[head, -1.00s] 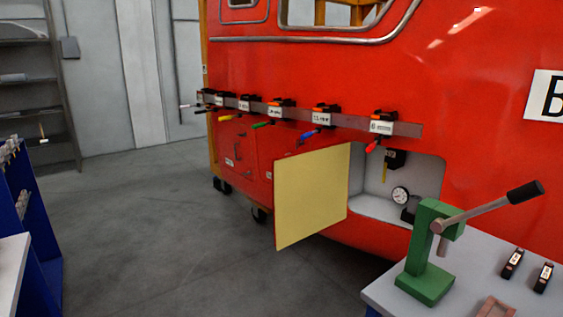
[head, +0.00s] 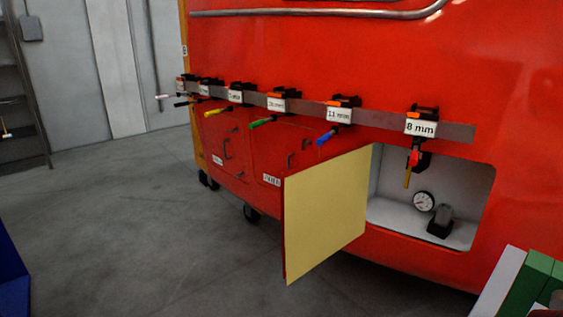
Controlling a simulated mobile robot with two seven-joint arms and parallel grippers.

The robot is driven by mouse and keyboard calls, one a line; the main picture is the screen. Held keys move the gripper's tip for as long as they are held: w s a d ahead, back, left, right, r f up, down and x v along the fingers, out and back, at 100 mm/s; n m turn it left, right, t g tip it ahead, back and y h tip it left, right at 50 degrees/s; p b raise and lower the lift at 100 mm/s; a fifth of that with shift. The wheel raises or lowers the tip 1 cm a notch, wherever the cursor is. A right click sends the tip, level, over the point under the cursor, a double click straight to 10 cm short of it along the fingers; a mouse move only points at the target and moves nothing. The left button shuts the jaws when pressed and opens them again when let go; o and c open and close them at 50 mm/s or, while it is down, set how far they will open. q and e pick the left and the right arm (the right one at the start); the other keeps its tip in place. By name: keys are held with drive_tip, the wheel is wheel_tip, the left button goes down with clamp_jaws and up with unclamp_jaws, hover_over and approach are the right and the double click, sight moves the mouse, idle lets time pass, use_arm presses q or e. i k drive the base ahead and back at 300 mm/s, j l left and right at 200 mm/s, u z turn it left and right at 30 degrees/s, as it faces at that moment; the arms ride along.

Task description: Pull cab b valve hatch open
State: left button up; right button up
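The red train cab (head: 330,60) fills the upper right of the head view. One hatch door (head: 328,215) on its lower side stands swung well out, its yellow inner face showing. The white recess (head: 390,200) beside it is exposed, with a round gauge (head: 424,201), a dark fitting (head: 440,221) and a hanging yellow-and-black part (head: 408,176) inside. To its left are two shut red hatches, one (head: 280,150) with a label and handle, the other (head: 225,145) farther left. I cannot tell which is the valve hatch. Neither of my grippers is in view.
A rail (head: 300,105) above the hatches carries several labelled tools with coloured handles. A blue rack (head: 12,280) is at the lower left. The grey floor (head: 140,230) between is clear.

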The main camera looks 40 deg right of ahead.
sight(276, 146)
drive_tip(key=i+l, duration=0.25)
drive_tip(key=i, duration=0.2)
drive_tip(key=i+l, duration=0.25)
drive_tip(key=i, duration=0.15)
drive_tip(key=i+z, duration=0.15)
drive_tip(key=z, duration=1.35)
drive_tip(key=i+j+z, duration=0.1)
drive_tip(key=i+z, duration=0.2)
drive_tip(key=i+j+z, duration=0.25)
drive_tip(key=i+l, duration=0.05)
drive_tip(key=l, duration=0.05)
